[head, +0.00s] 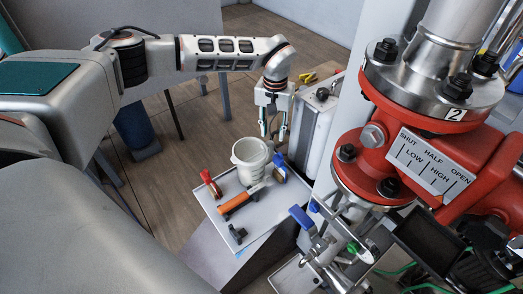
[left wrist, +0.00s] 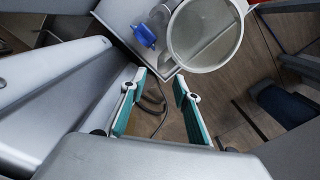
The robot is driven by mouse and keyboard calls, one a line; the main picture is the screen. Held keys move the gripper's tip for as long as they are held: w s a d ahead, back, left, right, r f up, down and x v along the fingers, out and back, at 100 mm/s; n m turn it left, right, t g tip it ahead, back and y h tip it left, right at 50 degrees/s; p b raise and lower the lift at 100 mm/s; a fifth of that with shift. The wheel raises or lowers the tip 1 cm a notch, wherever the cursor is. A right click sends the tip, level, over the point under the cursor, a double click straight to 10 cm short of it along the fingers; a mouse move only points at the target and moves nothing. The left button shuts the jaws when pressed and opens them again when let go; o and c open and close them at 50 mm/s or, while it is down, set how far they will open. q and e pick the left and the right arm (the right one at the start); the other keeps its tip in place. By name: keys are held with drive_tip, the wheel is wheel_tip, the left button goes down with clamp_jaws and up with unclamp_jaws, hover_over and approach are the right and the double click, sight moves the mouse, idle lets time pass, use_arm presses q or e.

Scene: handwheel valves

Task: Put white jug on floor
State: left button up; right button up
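The white jug (head: 249,160) stands upright on a small light grey table (head: 268,213), its round open mouth facing up. In the left wrist view the jug (left wrist: 204,36) shows its wide rim at the top, just beyond the fingers. My left gripper (head: 274,136) hangs pointing down beside the jug, at its upper right in the head view. Its teal-padded fingers (left wrist: 160,82) are apart with nothing between them. My right gripper is in neither view. The wooden floor (head: 185,118) shows left of the table.
A red-handled tool (head: 210,184), an orange-handled tool (head: 238,202) and a blue item (head: 279,172) lie around the jug. A grey cabinet (head: 316,125) stands close right of the gripper.

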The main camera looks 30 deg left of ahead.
sight(272, 141)
use_arm(q)
drive_tip(key=shift+s+f, duration=0.2)
drive_tip(key=shift+f, duration=0.85)
wheel_tip(272, 141, down, 6)
drive_tip(key=shift+a+r+b, duration=0.1)
drive_tip(key=shift+b, duration=1)
drive_tip(key=shift+w+r, duration=0.1)
drive_tip(key=shift+r, duration=0.05)
clamp_jaws()
